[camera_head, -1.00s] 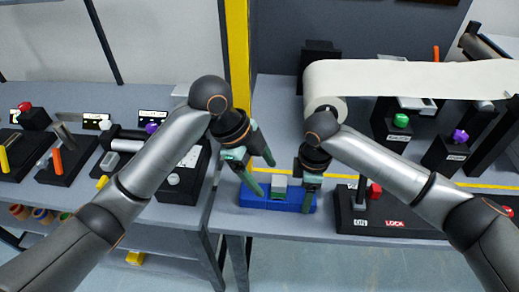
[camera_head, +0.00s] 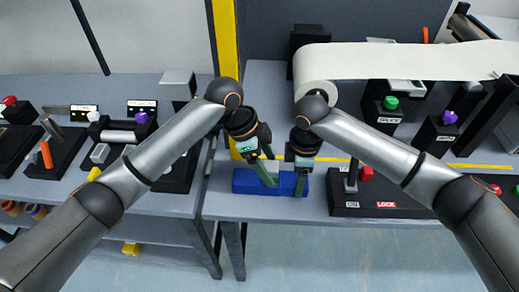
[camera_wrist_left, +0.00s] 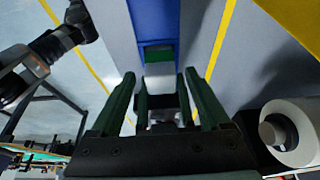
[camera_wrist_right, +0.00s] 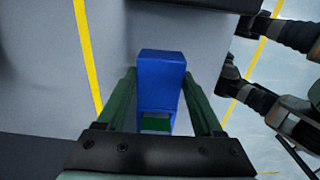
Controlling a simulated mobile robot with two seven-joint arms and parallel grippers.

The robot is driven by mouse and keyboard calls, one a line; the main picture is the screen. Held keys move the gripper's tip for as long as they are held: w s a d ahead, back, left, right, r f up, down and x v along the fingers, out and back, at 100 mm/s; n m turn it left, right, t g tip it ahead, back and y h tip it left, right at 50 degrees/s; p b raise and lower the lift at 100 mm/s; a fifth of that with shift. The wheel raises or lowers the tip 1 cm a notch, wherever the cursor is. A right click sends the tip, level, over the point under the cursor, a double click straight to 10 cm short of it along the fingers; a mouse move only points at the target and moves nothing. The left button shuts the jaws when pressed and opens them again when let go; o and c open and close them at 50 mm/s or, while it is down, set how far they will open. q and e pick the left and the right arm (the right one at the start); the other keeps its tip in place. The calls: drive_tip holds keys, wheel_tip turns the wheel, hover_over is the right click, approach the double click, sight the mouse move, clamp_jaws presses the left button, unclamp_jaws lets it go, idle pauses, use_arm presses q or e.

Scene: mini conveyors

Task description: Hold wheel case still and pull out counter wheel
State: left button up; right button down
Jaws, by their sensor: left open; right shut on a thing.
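The blue wheel case (camera_head: 243,185) lies on the near edge of the grey table in the head view. My right gripper (camera_head: 302,178) is shut on its right end; the right wrist view shows the blue body (camera_wrist_right: 160,68) between the fingers. A green part (camera_wrist_left: 159,54) sits in the case in the left wrist view, with a grey block (camera_wrist_left: 160,86) just below it, which I take to be the counter wheel. My left gripper (camera_head: 266,174) is open above the case, its fingers either side of the grey block. It hides that block in the head view.
A black board with a red block (camera_head: 366,173) and a lock label stands right of the case. A white roll (camera_head: 318,75) with its belt is behind. Other black fixtures stand on the left table (camera_head: 110,203). A gap parts the tables.

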use_arm(q)
drive_tip(key=shift+x, duration=1.2)
use_arm(e)
drive_tip(key=shift+s+f, duration=0.2)
drive_tip(key=shift+f, duration=0.1)
use_arm(q)
clamp_jaws()
drive_tip(key=shift+r, duration=0.1)
drive_tip(key=shift+r, duration=3.15)
